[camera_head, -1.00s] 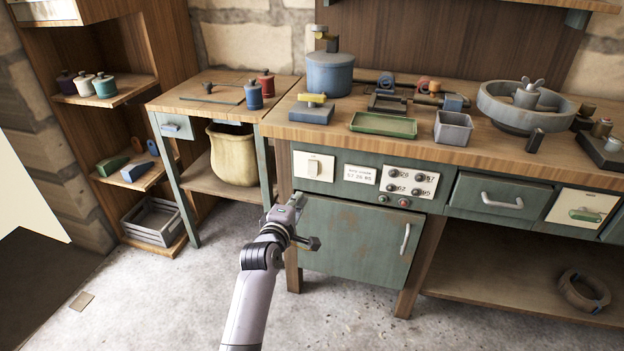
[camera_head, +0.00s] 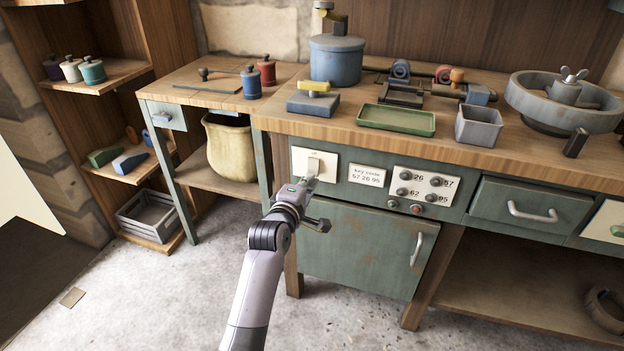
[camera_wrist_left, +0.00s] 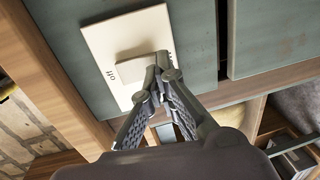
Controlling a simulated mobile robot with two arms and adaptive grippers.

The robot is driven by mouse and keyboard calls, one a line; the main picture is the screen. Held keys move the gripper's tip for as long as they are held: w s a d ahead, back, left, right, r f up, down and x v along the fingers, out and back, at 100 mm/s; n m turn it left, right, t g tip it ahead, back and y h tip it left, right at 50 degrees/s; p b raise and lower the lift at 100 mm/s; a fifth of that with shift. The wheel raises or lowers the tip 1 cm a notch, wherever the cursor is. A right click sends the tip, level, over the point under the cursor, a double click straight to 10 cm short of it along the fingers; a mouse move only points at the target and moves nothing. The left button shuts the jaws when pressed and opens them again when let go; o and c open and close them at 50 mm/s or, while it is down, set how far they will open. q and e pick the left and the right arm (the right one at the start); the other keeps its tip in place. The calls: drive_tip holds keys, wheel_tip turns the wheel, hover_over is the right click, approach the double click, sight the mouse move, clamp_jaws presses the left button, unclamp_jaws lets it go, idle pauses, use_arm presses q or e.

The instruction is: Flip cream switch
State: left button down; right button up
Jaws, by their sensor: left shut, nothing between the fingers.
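The cream switch (camera_head: 315,166) is a rocker on a pale plate on the front of the green workbench, below the wooden top. In the left wrist view the cream switch (camera_wrist_left: 140,68) stands out from its plate, with "off" printed on one side. My left gripper (camera_head: 308,182) is shut and empty. Its fingertips (camera_wrist_left: 162,62) are at the edge of the switch in the left wrist view; whether they touch it I cannot tell. In the head view the fingertips partly cover the lower part of the plate. My right gripper is not in view.
A "key code" label (camera_head: 366,175) and a panel of knobs (camera_head: 425,187) sit right of the switch. A cabinet door (camera_head: 362,250) with a handle is below. The bench top (camera_head: 340,124) overhangs just above. Floor in front is clear.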

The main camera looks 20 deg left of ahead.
use_arm(q)
drive_tip(key=shift+w, duration=0.2)
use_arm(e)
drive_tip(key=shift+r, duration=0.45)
use_arm(q)
drive_tip(key=shift+w+f+t+b, duration=0.1)
drive_tip(key=shift+w+t+b, duration=0.25)
drive_tip(key=shift+b, duration=0.35)
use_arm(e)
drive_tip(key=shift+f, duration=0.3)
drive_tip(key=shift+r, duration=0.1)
